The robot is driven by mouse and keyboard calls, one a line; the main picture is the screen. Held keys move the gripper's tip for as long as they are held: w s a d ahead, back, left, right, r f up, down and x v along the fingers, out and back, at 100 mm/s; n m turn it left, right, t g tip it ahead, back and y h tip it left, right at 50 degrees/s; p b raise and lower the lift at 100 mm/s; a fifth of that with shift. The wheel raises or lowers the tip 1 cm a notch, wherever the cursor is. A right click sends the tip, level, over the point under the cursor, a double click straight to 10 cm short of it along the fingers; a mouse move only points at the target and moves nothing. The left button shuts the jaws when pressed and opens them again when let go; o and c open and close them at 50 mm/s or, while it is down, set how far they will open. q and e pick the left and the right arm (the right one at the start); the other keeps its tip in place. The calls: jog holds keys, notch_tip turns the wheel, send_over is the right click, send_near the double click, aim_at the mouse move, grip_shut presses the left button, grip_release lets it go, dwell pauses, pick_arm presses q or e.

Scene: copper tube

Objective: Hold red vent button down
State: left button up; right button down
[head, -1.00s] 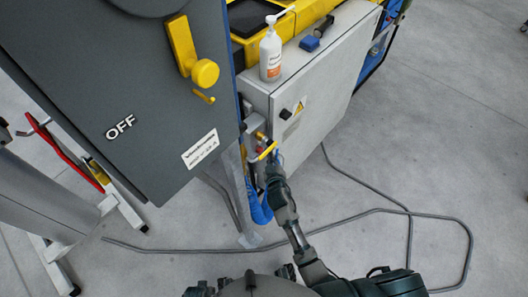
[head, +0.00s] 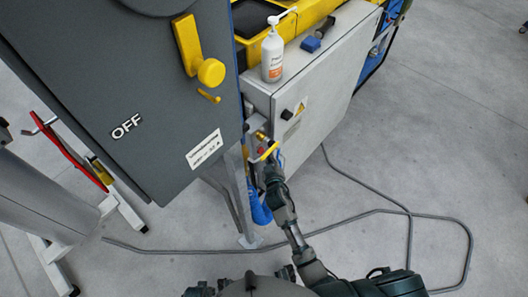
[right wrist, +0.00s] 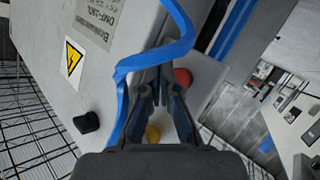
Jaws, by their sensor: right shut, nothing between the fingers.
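The red button (right wrist: 183,77) shows in the right wrist view, just right of my right fingertips. In the head view only a small red spot (head: 260,151) shows beside the yellow lever (head: 270,150), mostly hidden. My right gripper (head: 271,168) reaches up to the fittings at the left end of the grey cabinet. In the right wrist view its fingers (right wrist: 163,88) are shut, with nothing held. The fingertips are close beside the button; I cannot tell whether they touch it. My left gripper is not in view.
A blue strap or hose (right wrist: 165,55) crosses close by the right fingers. The grey cabinet (head: 318,80) has a black knob (right wrist: 87,122) and carries a pump bottle (head: 272,55). A dark OFF panel (head: 130,80) stands left. A cable (head: 400,210) lies on the otherwise open floor at right.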

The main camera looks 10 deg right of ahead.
aim_at(261, 151)
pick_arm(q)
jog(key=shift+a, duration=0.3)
pick_arm(e)
jog(key=shift+w+a+r, duration=0.1)
jog(key=shift+w+a, duration=0.2)
jog(key=shift+a, duration=0.05)
dwell(0.4)
jog(key=shift+a, duration=0.1)
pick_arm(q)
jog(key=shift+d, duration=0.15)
pick_arm(e)
jog(key=shift+w, duration=0.25)
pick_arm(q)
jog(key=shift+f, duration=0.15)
pick_arm(e)
jog(key=shift+w+a, duration=0.2)
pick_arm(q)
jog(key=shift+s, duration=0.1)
pick_arm(e)
jog(key=shift+w, duration=0.1)
dwell(1.1)
